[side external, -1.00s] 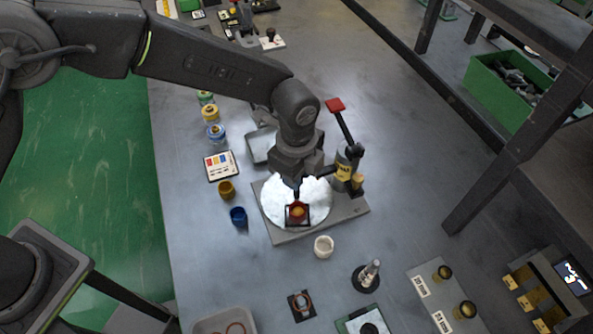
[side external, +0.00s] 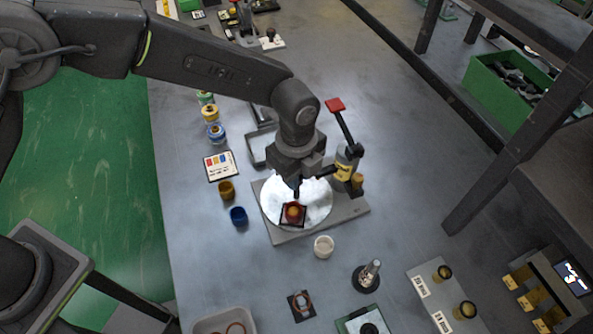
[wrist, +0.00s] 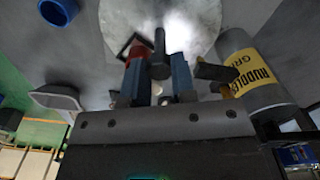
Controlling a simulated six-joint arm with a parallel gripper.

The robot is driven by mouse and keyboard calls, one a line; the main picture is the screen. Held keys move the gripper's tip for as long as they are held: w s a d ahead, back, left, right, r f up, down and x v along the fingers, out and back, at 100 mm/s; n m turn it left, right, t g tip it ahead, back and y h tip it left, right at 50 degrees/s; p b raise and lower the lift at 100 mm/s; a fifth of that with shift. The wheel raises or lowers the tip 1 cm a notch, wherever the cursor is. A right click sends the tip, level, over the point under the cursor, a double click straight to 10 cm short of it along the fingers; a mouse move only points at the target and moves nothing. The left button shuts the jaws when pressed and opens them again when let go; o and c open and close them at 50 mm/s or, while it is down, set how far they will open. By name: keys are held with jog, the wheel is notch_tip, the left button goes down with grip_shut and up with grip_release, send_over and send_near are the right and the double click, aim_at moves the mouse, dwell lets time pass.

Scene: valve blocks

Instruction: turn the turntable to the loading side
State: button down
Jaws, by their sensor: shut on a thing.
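The turntable (side external: 318,190) is a pale round disc on a grey base plate (side external: 345,210). A dark square nest with a reddish block and orange centre (side external: 293,212) sits near the disc's front left edge. My gripper (side external: 297,192) is low over the disc, just behind the nest. In the wrist view, my gripper's blue fingers (wrist: 158,80) are shut on a dark upright peg (wrist: 158,45). The disc (wrist: 190,22) shows behind the peg, and the nest (wrist: 135,45) is partly hidden by the left finger. The peg's foot is hidden.
A press with a yellow label (side external: 344,168) and red-tipped lever (side external: 335,104) stands close right of the disc. A blue cup (side external: 238,216), a brown cup (side external: 226,190) and a white cup (side external: 324,246) stand nearby. A grey tray (side external: 257,150) lies behind.

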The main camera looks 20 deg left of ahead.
jog(key=shift+d+r, duration=0.1)
jog(key=shift+r, duration=0.05)
jog(key=c, duration=1.2)
grip_release()
notch_tip(320, 180, up, 14)
jog(key=shift+f, duration=0.15)
